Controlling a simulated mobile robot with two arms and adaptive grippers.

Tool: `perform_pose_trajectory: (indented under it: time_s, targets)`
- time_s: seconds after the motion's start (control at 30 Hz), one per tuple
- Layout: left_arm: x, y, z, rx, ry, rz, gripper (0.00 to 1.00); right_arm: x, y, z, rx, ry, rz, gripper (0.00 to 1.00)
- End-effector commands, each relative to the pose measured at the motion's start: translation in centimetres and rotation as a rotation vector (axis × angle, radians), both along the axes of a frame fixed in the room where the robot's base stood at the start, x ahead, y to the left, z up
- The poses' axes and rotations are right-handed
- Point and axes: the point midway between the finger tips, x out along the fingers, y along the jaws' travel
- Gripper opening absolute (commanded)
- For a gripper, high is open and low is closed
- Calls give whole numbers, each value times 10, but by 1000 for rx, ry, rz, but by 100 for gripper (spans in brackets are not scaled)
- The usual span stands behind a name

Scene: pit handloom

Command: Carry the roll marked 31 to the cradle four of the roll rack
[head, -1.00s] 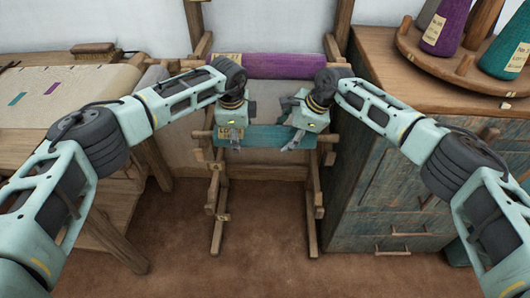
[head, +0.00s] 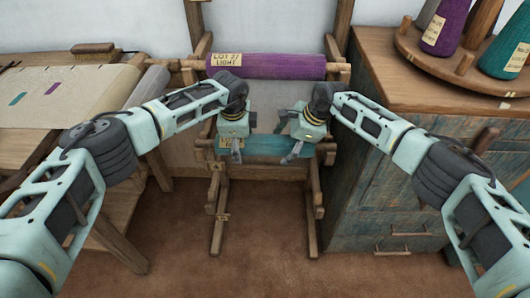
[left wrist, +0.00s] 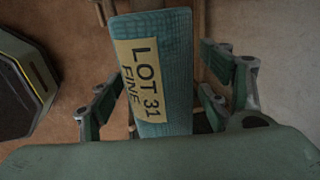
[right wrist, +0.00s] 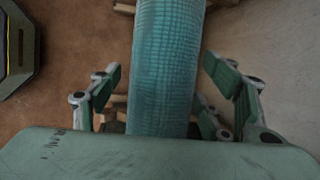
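The roll marked 31 is teal (head: 268,146) and lies level across the lower front of the wooden roll rack (head: 217,200). Its tan label reads LOT 31 FINE in the left wrist view (left wrist: 146,80). My left gripper (head: 236,152) is over the roll's left end, and my right gripper (head: 293,153) is over its right end. In both wrist views the open fingers stand on either side of the roll, with no clear grip on it; the right wrist view shows the plain teal cloth (right wrist: 168,70). I cannot tell which cradle is four.
A purple roll (head: 280,66) labelled LOT 27 LIGHT lies on the rack's upper level. A cloth-covered wooden loom (head: 60,95) stands left. A drawer cabinet (head: 390,190) with cones of yarn (head: 447,25) on a round stand is close on the right. The front floor is clear.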

Motion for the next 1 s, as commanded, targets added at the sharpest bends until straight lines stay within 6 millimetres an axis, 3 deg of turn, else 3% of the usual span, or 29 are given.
perform_pose_trajectory:
  time_s: [0.53, 1.0]
  targets:
    - [-2, 1, 6, 1, 2, 1, 71, 2, -2, 1, -1, -2, -6, 72]
    - [-19, 1, 95, 1, 0, 0, 71, 2, -2, 1, -1, -2, -6, 72]
